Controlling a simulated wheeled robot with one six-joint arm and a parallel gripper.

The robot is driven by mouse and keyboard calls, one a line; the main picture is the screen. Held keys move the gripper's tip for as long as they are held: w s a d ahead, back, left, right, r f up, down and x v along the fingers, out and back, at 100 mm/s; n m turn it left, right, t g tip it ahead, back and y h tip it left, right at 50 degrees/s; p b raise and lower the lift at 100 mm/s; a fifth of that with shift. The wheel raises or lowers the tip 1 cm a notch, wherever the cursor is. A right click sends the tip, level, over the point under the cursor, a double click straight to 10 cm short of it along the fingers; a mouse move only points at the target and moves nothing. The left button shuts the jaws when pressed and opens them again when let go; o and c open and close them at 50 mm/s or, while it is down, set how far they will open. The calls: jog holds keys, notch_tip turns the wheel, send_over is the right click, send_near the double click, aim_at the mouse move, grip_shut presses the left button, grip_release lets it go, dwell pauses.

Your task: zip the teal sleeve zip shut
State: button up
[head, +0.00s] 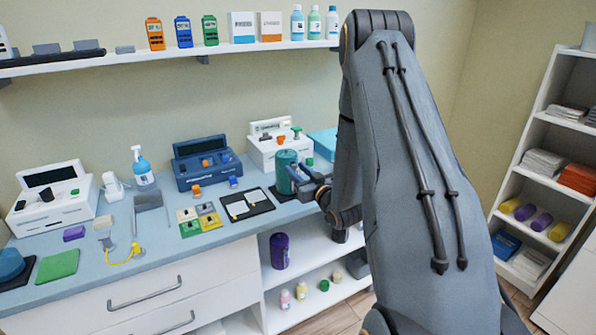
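A teal upright cylinder (283,172), which looks like the sleeve, stands on the blue counter toward its right end. Its zip is too small or hidden to make out. My gripper (299,179) is at the right side of the teal cylinder, at about the height of its lower half, and overlaps it in the picture. I cannot tell whether the fingers touch it or how far apart they are.
A white machine (272,146) stands behind the cylinder, and a blue machine (203,160) is to the left. A black mat with white pads (262,207) and small coloured squares (187,215) lie in front. A yellow-ended cable (122,258) lies further left. Open shelves are below.

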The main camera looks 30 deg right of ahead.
aim_at(292, 187)
grip_shut()
notch_tip(292, 187, down, 9)
jog(key=b, duration=0.6)
jog(key=shift+s, duration=0.1)
grip_release()
